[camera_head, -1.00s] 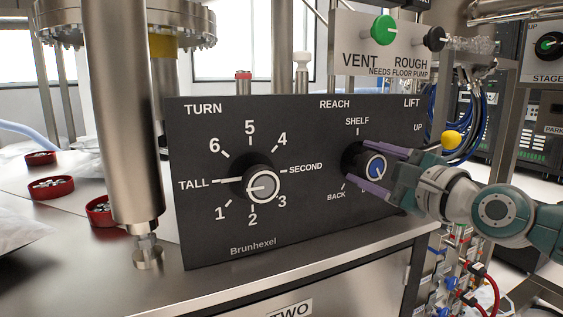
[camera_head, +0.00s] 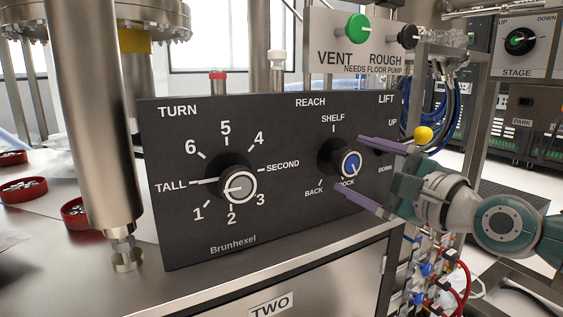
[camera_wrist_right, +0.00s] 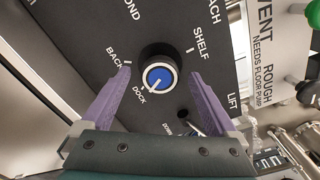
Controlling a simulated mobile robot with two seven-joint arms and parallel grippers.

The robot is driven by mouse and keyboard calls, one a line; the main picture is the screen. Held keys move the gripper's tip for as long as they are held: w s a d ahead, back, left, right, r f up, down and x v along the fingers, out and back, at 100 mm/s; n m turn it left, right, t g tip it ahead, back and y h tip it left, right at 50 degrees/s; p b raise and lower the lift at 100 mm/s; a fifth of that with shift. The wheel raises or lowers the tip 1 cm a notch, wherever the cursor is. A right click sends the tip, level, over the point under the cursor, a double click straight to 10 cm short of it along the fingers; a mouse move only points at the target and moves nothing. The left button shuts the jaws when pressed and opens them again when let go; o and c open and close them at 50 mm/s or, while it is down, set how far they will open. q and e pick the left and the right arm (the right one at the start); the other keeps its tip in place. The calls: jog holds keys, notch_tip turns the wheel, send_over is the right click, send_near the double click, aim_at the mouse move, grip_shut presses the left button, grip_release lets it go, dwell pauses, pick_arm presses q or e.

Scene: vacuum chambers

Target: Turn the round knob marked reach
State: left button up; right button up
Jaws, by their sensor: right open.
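The reach knob (camera_head: 350,163) is a round black knob with a blue cap and white ring, under REACH on the black Brunhexel panel (camera_head: 290,215). Its labels are SHELF, BACK and DOCK; in the right wrist view the white line on the cap (camera_wrist_right: 159,77) points toward DOCK. My right gripper (camera_head: 350,164) is open, its purple fingers on either side of the knob and apart from it. In the right wrist view the gripper (camera_wrist_right: 161,73) has visible gaps to the knob on both sides. My left gripper is not in view.
The larger TURN knob (camera_head: 238,186) is left on the same panel. The LIFT control (camera_head: 385,145) is close right, partly behind my upper finger. A yellow ball-ended handle (camera_head: 423,133) is just above my gripper. A metal column (camera_head: 95,120) stands left of the panel.

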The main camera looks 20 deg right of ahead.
jog(key=s+p, duration=0.1)
jog(key=s, duration=0.5)
jog(key=shift+d, duration=0.25)
jog(key=shift+s, duration=0.15)
